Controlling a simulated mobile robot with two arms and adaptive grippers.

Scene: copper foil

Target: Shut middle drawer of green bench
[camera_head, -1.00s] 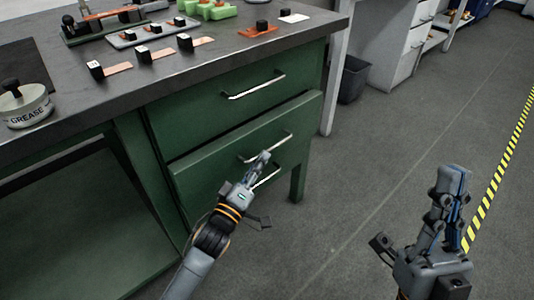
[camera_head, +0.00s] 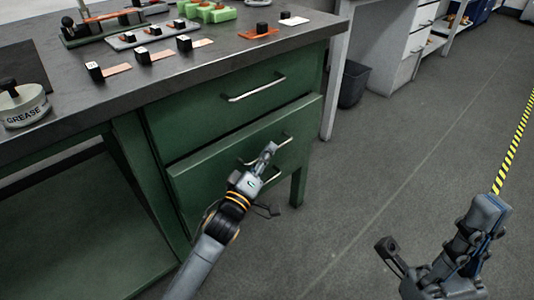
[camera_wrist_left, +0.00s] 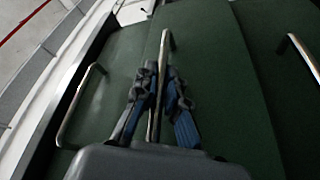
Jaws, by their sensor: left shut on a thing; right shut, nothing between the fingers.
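The green bench (camera_head: 136,137) has a stack of drawers below its dark top. The middle drawer (camera_head: 205,178) stands a little out past the drawer above it. My left gripper (camera_head: 271,150) is shut on the middle drawer's metal handle (camera_head: 287,139). In the left wrist view the handle (camera_wrist_left: 166,42) runs between the fingers of my left gripper (camera_wrist_left: 162,75). The arm hides part of the drawer front. My right gripper (camera_head: 492,205) is shut and empty, over the floor at right, away from the bench.
The top drawer (camera_head: 200,115) looks closed. A lower handle (camera_head: 271,176) shows just beneath my left gripper. A grease tin (camera_head: 22,108) and several small parts lie on the bench top. A dark bin (camera_head: 352,82) stands beyond the bench.

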